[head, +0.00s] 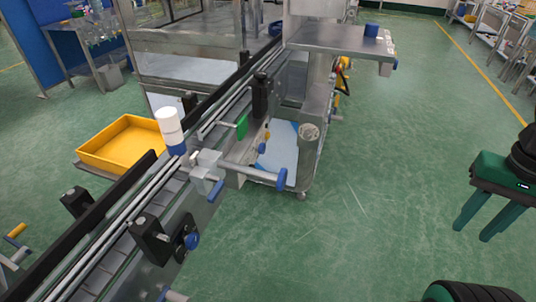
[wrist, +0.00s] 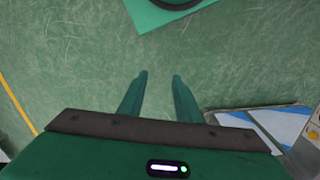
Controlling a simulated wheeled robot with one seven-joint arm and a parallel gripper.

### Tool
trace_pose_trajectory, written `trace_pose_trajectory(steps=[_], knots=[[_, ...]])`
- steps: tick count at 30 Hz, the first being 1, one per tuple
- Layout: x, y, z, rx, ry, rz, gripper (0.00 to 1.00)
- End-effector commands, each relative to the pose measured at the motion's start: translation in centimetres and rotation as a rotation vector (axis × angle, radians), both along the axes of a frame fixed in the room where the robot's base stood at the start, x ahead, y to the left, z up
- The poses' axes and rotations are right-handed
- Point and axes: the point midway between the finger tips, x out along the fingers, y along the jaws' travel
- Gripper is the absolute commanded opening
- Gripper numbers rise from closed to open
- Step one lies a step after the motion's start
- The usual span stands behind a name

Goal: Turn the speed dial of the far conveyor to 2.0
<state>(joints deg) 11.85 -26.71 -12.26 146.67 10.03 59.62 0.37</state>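A conveyor line (head: 90,268) with black side rails runs from the lower left up to the machine; its farther stretch (head: 228,108) passes by the metal cabinet. Blue knobs show along it: one on a black bracket (head: 192,241), one on a grey block (head: 215,190), one at the end of a rod (head: 282,179). I cannot tell which, if any, is the speed dial, and no scale is readable. My gripper (head: 473,233) is open and empty at the right, over bare floor, well apart from the conveyor. Its two separated fingers also show in the wrist view (wrist: 160,77).
A yellow tray (head: 122,145) stands left of the conveyor. A white cylinder with a blue base (head: 170,130) stands by the rail. A steel table (head: 335,40) bears a blue object (head: 371,30). The green floor (head: 370,200) between gripper and conveyor is clear.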

Motion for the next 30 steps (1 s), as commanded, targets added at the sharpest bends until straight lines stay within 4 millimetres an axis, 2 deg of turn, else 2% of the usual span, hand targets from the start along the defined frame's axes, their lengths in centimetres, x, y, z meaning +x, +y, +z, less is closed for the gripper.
trace_pose_trajectory(steps=[1,3,5,8,14,20,26,30], knots=[[0.0,0.0,0.0,0.0,0.0,0.0,0.31],[-0.2,0.0,0.1,0.0,-0.002,0.003,0.46],[-0.9,0.1,0.4,0.0,-0.013,0.016,0.46],[0.2,0.3,-0.1,0.003,-0.009,0.081,0.46],[5.0,2.0,-2.7,0.043,-0.008,0.364,0.46],[10.2,5.1,-6.7,0.146,-0.049,0.692,0.46],[14.4,9.5,-10.8,0.29,-0.15,0.979,0.46],[16.9,13.2,-13.3,0.403,-0.264,1.148,0.46]])
